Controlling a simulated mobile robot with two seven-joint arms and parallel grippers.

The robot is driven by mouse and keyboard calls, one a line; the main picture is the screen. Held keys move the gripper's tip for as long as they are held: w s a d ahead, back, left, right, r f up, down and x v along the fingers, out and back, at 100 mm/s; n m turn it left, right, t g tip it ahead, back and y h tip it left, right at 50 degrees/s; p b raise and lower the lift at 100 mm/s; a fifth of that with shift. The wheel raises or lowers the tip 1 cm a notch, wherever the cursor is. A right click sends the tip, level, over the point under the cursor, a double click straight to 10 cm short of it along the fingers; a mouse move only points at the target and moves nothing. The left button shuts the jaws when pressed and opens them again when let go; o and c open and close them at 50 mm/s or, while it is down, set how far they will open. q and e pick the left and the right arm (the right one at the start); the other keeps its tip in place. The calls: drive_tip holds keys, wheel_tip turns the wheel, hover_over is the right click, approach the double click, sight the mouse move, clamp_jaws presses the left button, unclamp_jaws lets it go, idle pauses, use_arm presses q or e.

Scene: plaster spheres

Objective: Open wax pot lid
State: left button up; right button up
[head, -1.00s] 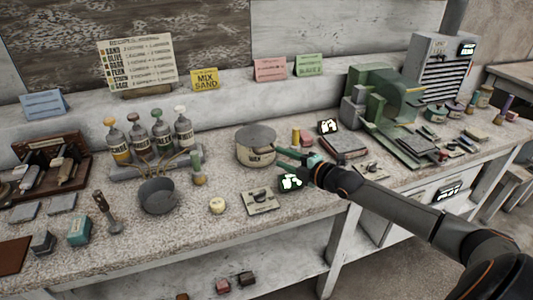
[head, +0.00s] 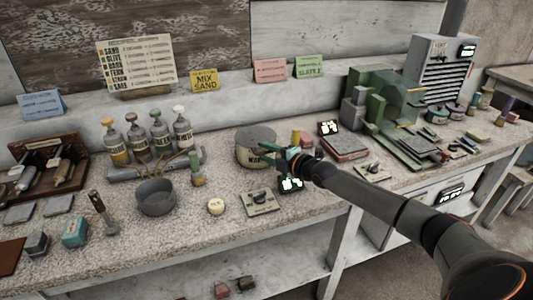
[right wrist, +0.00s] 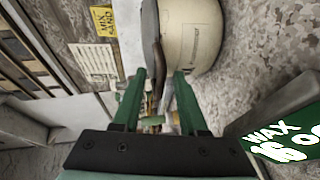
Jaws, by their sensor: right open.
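The wax pot (head: 256,155) is a cream cylinder with a dark label, upright on the bench in the head view. Its flat grey lid (head: 254,135) lies on top. My right gripper (head: 291,150) is at the pot's right side, near the rim, with green fingers open. In the right wrist view the pot (right wrist: 195,35) shows sideways, with the dark lid edge (right wrist: 151,30) just ahead of the gap between the fingertips (right wrist: 161,72). I cannot tell whether a finger touches the pot or lid. My left gripper is not in view.
A lit display (head: 290,184) stands just below my right gripper; it reads WAX in the right wrist view (right wrist: 285,140). A card with a dark piece (head: 259,202) and a pale round piece (head: 216,207) lie in front. A grey bowl (head: 156,197) stands left. A green machine (head: 385,105) stands right.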

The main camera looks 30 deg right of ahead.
clamp_jaws()
drive_tip(key=shift+f, duration=0.1)
drive_tip(key=shift+s+f, duration=0.1)
drive_tip(key=shift+f, duration=0.1)
idle(1.1)
